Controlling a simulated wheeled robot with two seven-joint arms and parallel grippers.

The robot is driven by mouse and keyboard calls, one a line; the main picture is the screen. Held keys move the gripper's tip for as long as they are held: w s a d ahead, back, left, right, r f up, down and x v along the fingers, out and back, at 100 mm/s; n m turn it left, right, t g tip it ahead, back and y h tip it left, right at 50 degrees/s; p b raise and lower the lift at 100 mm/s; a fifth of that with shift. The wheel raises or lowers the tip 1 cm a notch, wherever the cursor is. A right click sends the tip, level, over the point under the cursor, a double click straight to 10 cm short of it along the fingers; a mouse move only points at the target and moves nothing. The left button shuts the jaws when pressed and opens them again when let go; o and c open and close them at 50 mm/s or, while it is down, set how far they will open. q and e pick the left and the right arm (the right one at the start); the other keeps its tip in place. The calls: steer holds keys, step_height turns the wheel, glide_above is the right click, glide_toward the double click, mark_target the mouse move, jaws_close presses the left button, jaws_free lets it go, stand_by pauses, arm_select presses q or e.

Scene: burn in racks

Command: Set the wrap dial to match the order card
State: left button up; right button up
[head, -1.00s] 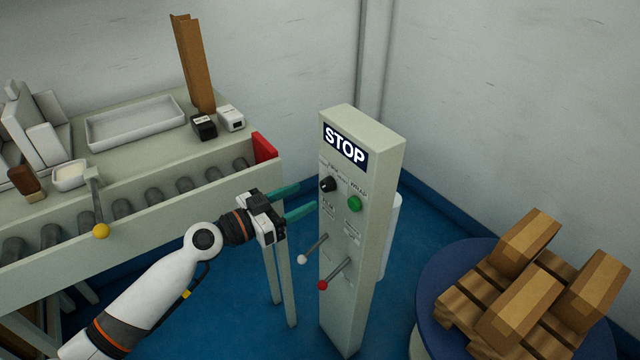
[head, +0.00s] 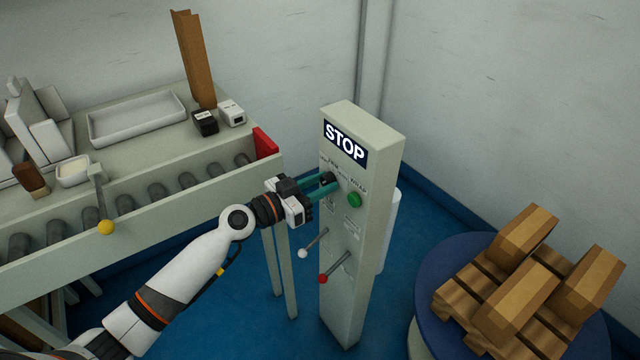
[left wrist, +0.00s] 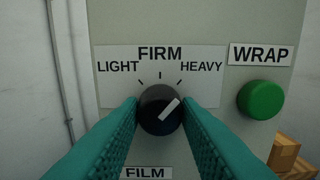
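The black wrap dial (left wrist: 153,103) is on the front panel, under a label reading LIGHT, FIRM and HEAVY. Its white pointer mark slants up and right, toward the HEAVY tick. My left gripper (head: 335,180) is at the dial on the grey control post (head: 368,215). In the left wrist view its teal fingers (left wrist: 160,110) flank the dial on both sides, seemingly touching it. I cannot make out an order card in either view. My right gripper is not in view.
A green WRAP button (left wrist: 261,99) sits right of the dial. Below are a white-knobbed lever (head: 303,253) and a red-knobbed lever (head: 323,279). A roller conveyor (head: 180,190) stands left. A round turntable (head: 432,285) with a loaded pallet stands right.

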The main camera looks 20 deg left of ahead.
arm_select(q)
steer(key=shift+c, duration=0.4)
steer(key=shift+n+b, duration=0.3)
steer(key=shift+n, duration=3.6)
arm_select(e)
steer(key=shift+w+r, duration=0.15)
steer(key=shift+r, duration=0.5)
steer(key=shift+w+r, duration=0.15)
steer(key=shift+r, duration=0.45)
arm_select(q)
steer(key=o, duration=1)
steer(key=shift+s, duration=0.1)
